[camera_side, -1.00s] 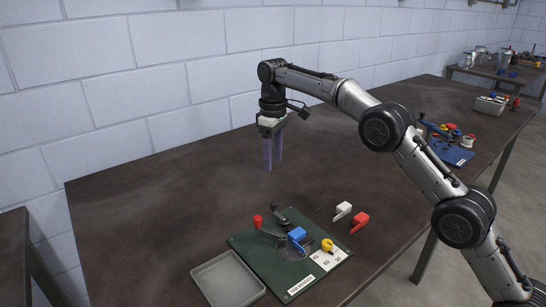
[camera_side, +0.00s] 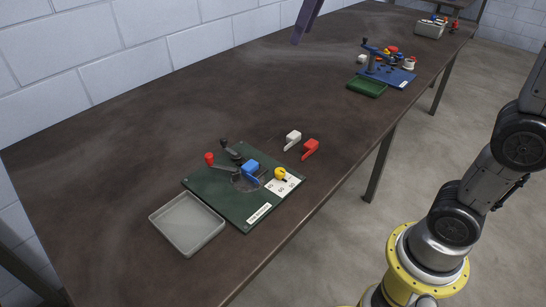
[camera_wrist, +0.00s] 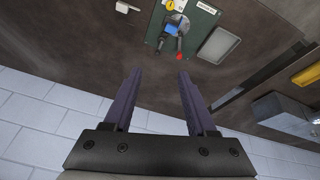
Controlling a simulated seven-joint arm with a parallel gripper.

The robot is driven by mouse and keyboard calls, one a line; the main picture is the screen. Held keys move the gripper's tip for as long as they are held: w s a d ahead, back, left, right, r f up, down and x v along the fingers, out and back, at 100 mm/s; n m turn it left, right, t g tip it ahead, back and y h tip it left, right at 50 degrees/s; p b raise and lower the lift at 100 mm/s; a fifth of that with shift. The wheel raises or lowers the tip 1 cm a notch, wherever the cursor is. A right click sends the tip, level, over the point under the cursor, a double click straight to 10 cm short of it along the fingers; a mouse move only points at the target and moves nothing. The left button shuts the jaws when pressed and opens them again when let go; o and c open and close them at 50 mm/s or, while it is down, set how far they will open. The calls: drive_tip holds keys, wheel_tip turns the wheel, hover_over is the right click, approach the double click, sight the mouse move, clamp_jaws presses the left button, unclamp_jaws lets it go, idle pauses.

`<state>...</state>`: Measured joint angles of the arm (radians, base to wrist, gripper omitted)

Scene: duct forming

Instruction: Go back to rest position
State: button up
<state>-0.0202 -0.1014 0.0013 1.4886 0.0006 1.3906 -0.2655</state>
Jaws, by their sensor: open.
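My gripper (camera_wrist: 157,78) shows in the wrist view with its two purple fingers apart and nothing between them. In the side view only the purple fingers (camera_side: 307,20) show at the top edge, above the far side of the table; the rest of the gripper is out of frame. The green bending board (camera_side: 215,188) lies on the table, well away from the fingers. It carries a red-knobbed lever (camera_side: 210,158), a black-knobbed lever (camera_side: 225,144), a blue block (camera_side: 251,167) and a yellow knob (camera_side: 280,174). The board (camera_wrist: 206,20) also shows at the top of the wrist view.
A grey tray (camera_side: 187,224) sits left of the board. A white piece (camera_side: 293,138) and a red piece (camera_side: 310,148) lie behind it. A blue fixture (camera_side: 385,75) and a green tray (camera_side: 367,87) stand farther along the table (camera_side: 120,140). A block wall (camera_side: 130,45) runs behind.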

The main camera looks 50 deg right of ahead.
drive_tip(key=s+f+m+t, duration=0.1)
drive_tip(key=s+f, duration=0.5)
drive_tip(key=s, duration=0.7)
drive_tip(key=s+f+m, duration=0.2)
drive_tip(key=s+f, duration=0.3)
drive_tip(key=f, duration=0.6)
drive_tip(key=shift+s+d+f, duration=0.2)
drive_tip(key=shift+s+d, duration=0.1)
drive_tip(key=shift+d, duration=0.05)
